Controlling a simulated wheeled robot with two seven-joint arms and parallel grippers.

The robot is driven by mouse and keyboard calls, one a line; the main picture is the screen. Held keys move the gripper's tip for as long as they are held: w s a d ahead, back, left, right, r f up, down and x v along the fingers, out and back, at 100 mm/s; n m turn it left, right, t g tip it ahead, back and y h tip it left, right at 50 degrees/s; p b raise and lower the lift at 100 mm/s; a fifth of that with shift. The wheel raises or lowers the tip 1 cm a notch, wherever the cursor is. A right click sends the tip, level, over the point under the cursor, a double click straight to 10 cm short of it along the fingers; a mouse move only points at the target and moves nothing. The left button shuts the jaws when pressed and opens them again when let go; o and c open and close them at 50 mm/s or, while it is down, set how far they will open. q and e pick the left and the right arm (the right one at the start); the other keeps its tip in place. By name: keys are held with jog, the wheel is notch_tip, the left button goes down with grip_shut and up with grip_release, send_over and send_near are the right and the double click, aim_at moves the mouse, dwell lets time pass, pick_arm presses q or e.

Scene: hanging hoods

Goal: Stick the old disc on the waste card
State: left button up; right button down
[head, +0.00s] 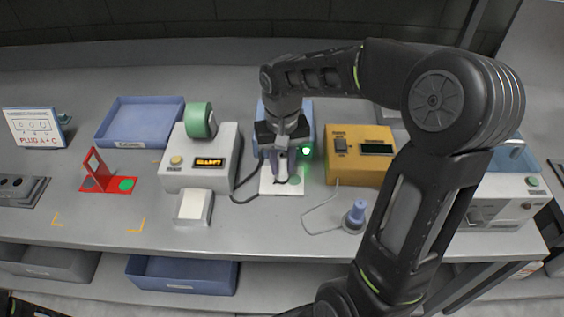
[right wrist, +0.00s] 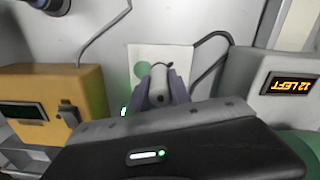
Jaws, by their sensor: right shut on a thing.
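A white card (head: 270,186) lies flat on the bench, with a green disc (head: 296,180) on it. In the right wrist view the card (right wrist: 178,55) lies behind my fingers and the green disc (right wrist: 143,70) shows to their left. I cannot tell whether this is the waste card or the old disc. My right gripper (head: 284,168) points down over the card, shut on a small grey rounded piece (right wrist: 158,88). What is under this piece is hidden. My left gripper is not in view.
A grey dispenser (head: 180,178) with a green roll (head: 200,120) stands left of the card. A yellow box (head: 345,170) stands right. A black cable (head: 237,198) curves beside the card. A blue tray (head: 125,137) and red plate (head: 112,187) are further left.

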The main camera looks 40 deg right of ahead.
jog(key=shift+r+p, duration=2.7)
jog(key=shift+r, duration=0.85)
